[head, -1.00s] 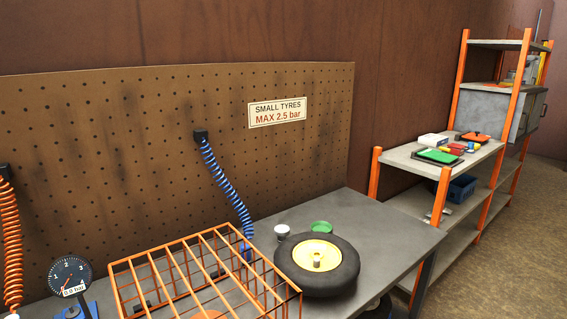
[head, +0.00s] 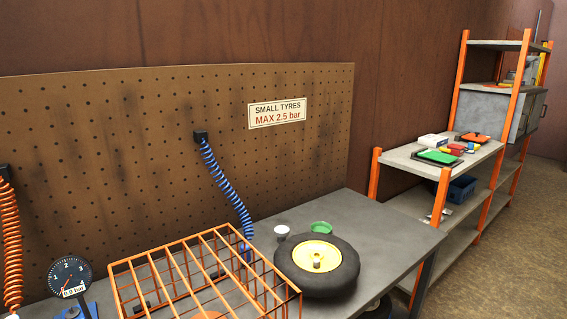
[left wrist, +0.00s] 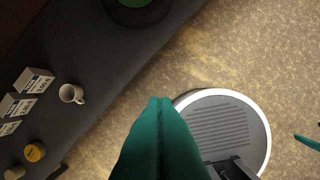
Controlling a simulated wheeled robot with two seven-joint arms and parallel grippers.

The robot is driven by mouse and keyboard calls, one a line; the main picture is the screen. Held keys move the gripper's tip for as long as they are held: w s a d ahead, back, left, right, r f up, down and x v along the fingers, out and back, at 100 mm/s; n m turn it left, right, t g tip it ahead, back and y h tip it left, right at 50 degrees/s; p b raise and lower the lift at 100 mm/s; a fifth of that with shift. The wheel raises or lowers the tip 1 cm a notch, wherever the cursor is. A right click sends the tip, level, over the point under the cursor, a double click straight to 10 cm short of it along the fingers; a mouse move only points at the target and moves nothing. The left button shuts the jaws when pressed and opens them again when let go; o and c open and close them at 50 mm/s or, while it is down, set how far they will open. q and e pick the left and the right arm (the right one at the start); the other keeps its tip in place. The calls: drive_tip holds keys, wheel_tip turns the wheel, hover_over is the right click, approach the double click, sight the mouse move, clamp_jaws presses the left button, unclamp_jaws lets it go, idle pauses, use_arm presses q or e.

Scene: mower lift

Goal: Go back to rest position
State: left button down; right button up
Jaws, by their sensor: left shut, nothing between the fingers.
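My left gripper (left wrist: 160,102) shows in the left wrist view as two teal fingers pressed together, with nothing between them. It hangs above the floor, apart from the dark bench. A thin teal tip (left wrist: 307,142) at the right edge of that view looks like part of my right gripper, but too little shows to tell its state. Neither gripper is in the head view.
In the head view, the grey bench (head: 395,231) carries an orange cage (head: 205,275), a wheel (head: 335,277) and a dial gauge (head: 69,275). Shelving (head: 440,172) stands at right. In the left wrist view, a mug (left wrist: 71,93) and boxes (left wrist: 35,80) line the bench; open floor (left wrist: 225,50) lies beside it.

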use_arm(q)
drive_tip(key=s+a+f+g, duration=0.1)
drive_tip(key=s+f, duration=0.3)
drive_tip(key=f, duration=0.4)
drive_tip(key=s+f, duration=0.3)
drive_tip(key=f, duration=0.6)
drive_tip(key=s+a+f, duration=0.2)
drive_tip(key=s+f, duration=0.6)
drive_tip(key=s, duration=0.4)
drive_tip(key=shift+a+g, duration=0.15)
drive_tip(key=shift+g, duration=0.25)
